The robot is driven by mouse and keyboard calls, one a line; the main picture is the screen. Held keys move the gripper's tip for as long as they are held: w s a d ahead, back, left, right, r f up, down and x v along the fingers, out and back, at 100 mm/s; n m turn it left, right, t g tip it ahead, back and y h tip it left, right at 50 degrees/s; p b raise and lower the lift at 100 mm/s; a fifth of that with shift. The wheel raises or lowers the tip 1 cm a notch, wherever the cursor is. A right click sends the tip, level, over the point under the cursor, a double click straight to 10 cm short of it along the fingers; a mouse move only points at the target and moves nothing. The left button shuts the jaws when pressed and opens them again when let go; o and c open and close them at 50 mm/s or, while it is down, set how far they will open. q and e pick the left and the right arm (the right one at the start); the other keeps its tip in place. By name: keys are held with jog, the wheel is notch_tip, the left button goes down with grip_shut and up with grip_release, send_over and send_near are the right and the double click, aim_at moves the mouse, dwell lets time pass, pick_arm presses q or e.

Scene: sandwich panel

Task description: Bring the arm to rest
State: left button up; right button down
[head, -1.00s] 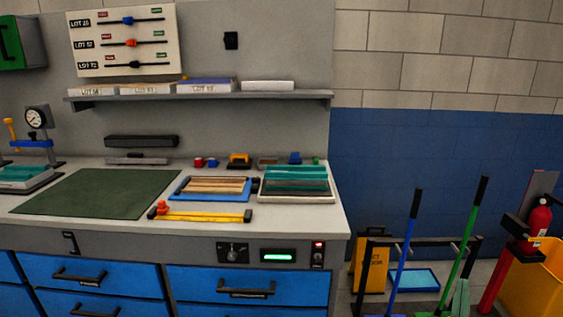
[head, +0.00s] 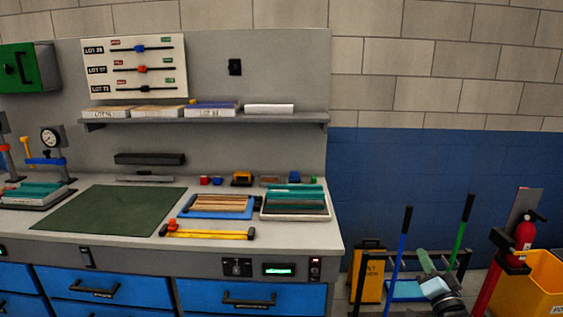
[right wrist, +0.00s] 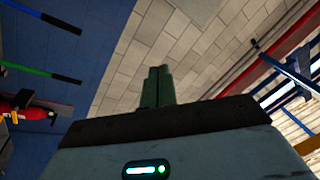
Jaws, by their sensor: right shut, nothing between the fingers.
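My right gripper (head: 422,256) shows at the lower right of the head view, with green fingers on a grey wrist, pointing upward. It is in front of the cleaning-tool rack, right of the workbench and apart from it. In the right wrist view its two green fingers (right wrist: 157,74) are together with nothing between them, against the block wall and ceiling area. My left gripper is not in view.
The workbench (head: 110,247) has a green mat (head: 110,210), trays and a yellow bar clamp (head: 210,234). A blue-handled tool (head: 398,255), a yellow floor sign (head: 370,272), a fire extinguisher (head: 525,235) and a yellow bin (head: 535,285) stand at right.

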notch_tip(320, 180, down, 9)
jog(key=d+n+g+h, duration=0.2)
jog(key=n+g, duration=0.4)
jog(key=n, duration=0.5)
jog(key=s+a+f+g, duration=0.2)
jog(key=s+a+f, duration=0.3)
jog(key=s+f, duration=0.45)
jog(key=s+a+f+g+y, duration=0.1)
jog(key=s+a+f, duration=0.2)
jog(key=s+f, duration=0.35)
jog(key=s+a+f+g+y, duration=0.1)
jog(key=s+a+f, duration=0.25)
jog(key=s, duration=0.55)
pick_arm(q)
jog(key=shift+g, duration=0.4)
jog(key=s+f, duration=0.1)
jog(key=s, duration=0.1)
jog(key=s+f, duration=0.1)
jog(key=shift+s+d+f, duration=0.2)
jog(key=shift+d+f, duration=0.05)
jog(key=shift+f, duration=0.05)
pick_arm(e)
jog(key=s+a+g, duration=0.1)
jog(key=s+a, duration=0.2)
jog(key=s, duration=0.7)
jog(key=s+a+f+g+y, duration=0.1)
jog(key=s+a, duration=0.2)
jog(key=s, duration=0.7)
jog(key=shift+s+a+f+m, duration=0.3)
jog(key=shift+m, duration=0.1)
